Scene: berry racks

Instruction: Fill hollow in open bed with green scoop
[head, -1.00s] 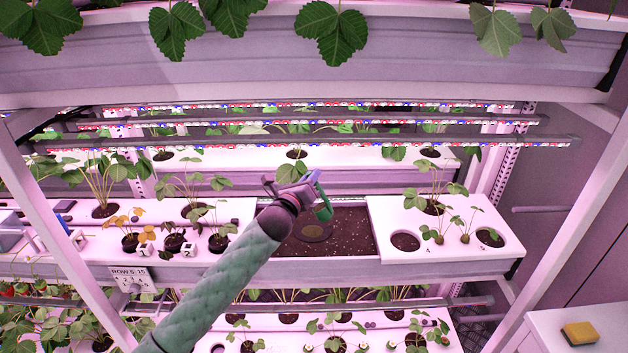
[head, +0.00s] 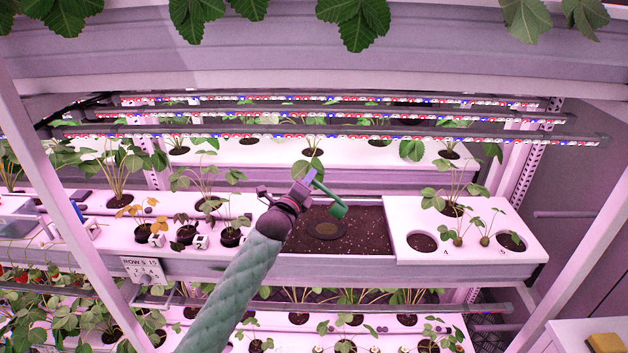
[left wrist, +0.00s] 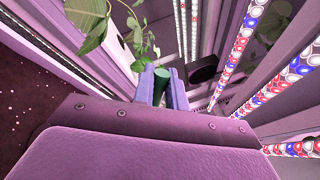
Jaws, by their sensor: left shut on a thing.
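My left gripper (head: 304,184) is shut on the green scoop (head: 337,208) and holds it above the open bed. The scoop's bowl points to the right of the gripper; whether it carries soil I cannot tell. The left wrist view shows the green handle (left wrist: 161,86) between the gripper's fingers (left wrist: 162,95). The open bed (head: 368,230) is a dark soil strip between white covers. The hollow (head: 326,229) is a round darker patch with a lighter middle at the bed's left part, just below the scoop in the picture. My right gripper is not in view.
White planting covers flank the bed: the right one (head: 470,250) has plants and open holes, the left one (head: 125,232) has seedlings and small white tags. Light bars (head: 340,132) run above the bed. A yellow sponge-like block (head: 606,343) lies at the lower right.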

